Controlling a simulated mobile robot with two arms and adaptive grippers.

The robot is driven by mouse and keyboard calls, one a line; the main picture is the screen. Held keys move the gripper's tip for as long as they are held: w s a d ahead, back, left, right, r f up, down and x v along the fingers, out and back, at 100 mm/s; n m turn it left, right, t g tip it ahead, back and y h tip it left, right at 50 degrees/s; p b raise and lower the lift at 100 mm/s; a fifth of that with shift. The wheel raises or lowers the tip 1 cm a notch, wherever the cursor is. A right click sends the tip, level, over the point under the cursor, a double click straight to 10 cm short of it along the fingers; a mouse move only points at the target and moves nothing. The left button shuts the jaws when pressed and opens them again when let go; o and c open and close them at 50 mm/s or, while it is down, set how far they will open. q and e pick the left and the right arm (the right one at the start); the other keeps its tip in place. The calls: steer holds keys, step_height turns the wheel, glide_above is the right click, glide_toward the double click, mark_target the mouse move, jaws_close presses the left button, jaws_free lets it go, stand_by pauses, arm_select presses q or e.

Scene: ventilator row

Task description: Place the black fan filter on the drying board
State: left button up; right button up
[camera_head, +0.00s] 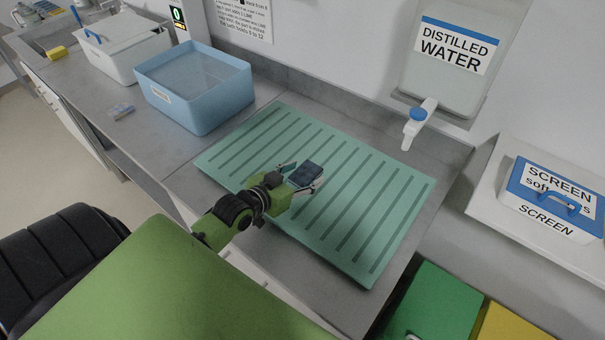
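The drying board (380,250) is a mint-green ribbed sheet lying on the grey counter in the middle of the view. The black fan filter (306,173) is a small dark, bluish-black block over the board's middle. My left gripper (303,178) reaches in over the board's near edge and has its fingers around the filter, appearing shut on it. I cannot tell whether the filter touches the board. My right gripper is not in view.
A blue tub (200,105) of liquid stands left of the board, with a white lidded box (125,50) beyond it. A distilled water tank (452,60) with a tap (418,118) hangs behind. A screen box (550,200) sits on a right-hand shelf. The board's ribbed surface is otherwise clear.

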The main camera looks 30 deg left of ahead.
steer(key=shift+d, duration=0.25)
arm_select(q)
steer(key=shift+r, duration=0.15)
steer(key=shift+s, duration=0.3)
steer(key=b+v, duration=0.1)
steer(key=v, duration=0.9)
steer(key=shift+s+r+b, duration=0.3)
steer(key=shift+s, duration=0.35)
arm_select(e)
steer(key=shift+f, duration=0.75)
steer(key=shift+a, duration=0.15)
